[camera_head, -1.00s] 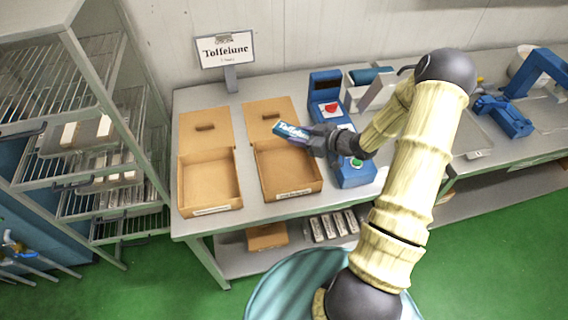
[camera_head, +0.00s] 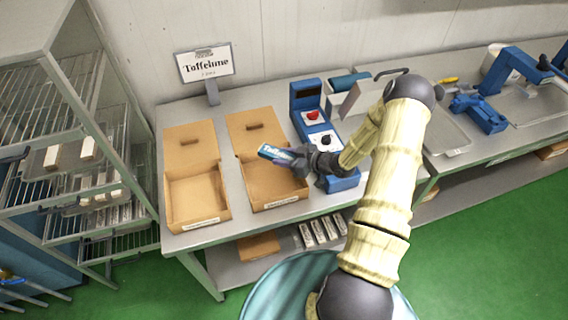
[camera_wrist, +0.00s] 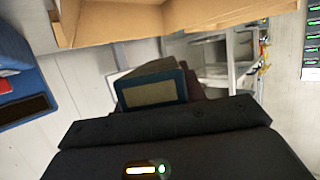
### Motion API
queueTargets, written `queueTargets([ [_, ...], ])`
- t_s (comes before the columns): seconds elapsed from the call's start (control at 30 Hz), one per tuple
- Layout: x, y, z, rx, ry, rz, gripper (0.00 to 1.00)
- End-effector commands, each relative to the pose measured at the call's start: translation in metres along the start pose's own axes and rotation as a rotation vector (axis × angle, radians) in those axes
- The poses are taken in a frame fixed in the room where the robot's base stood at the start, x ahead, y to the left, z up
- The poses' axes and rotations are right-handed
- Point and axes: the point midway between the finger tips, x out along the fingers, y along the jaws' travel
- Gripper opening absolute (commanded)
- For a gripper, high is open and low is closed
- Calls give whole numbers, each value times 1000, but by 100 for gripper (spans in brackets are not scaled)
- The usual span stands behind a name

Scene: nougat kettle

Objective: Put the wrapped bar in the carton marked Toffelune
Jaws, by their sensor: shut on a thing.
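My gripper (camera_head: 296,160) is shut on the wrapped bar (camera_head: 274,153), which is blue and white with Toffelune lettering. The bar is above the back part of the right open carton (camera_head: 275,202). In the wrist view the bar's teal end (camera_wrist: 153,92) shows beyond the dark gripper body, with a cardboard edge (camera_wrist: 180,18) above it. The left open carton (camera_head: 197,215) stands beside the right one and looks empty. Both have front labels too small to read. A Toffelune sign (camera_head: 205,64) stands behind them, nearer the left carton. The gripper hides part of the right carton.
A blue device (camera_head: 306,98) with a red button stands just right of the right carton, close to my gripper. A wire rack (camera_head: 70,150) stands left of the table. A metal tray (camera_head: 447,135) and a blue machine (camera_head: 480,112) are farther right.

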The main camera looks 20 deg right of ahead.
Motion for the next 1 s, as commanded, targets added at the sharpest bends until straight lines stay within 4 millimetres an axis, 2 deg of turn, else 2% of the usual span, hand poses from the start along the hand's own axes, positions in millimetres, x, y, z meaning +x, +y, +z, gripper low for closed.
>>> queueTargets([
  [0.27,1,0,2,1,1,0,9],
  [0.67,14,-1,37,2,1,0,9],
  [1.0,15,0,41,1,1,0,9],
])
